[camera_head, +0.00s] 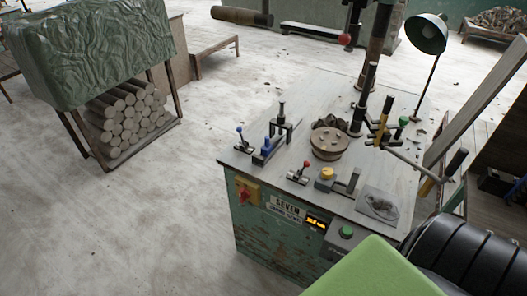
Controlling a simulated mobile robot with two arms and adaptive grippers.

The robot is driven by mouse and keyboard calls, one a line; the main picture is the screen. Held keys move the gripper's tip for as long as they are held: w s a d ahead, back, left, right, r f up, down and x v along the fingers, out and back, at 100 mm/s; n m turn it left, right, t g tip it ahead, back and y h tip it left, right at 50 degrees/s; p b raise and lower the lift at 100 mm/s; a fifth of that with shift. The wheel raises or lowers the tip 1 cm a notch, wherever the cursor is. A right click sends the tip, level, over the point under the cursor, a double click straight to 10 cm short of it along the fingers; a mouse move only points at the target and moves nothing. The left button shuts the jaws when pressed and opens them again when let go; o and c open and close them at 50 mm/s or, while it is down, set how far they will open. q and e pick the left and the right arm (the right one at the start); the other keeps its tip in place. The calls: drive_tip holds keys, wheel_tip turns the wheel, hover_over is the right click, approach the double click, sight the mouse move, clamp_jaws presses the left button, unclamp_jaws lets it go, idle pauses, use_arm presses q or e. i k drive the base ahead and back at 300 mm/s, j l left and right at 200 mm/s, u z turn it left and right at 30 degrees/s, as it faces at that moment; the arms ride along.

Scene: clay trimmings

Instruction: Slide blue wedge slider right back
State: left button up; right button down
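The blue wedge slider (267,148) is a small blue piece on a dark base near the left edge of the machine's grey top (225,158). A lever with a blue ball knob (239,130) stands just left of it. A dark upright clamp-like fitting (282,122) stands just behind it. The slider's exact position along its base is too small to tell. Neither of my grippers is in view, so nothing of mine shows touching the slider.
On the top are a round brown disc (328,144), a red-knobbed lever (304,168), a yellow knob (327,173) and a lamp (427,34). A green button (346,232) is on the front. A black seat (470,255) stands at lower right.

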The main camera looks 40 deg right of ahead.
sight(268, 147)
drive_tip(key=i+z, duration=0.15)
drive_tip(key=z, duration=0.3)
drive_tip(key=i+z, duration=0.1)
drive_tip(key=z, duration=0.3)
drive_tip(key=i+j+z, duration=0.15)
drive_tip(key=z, duration=0.3)
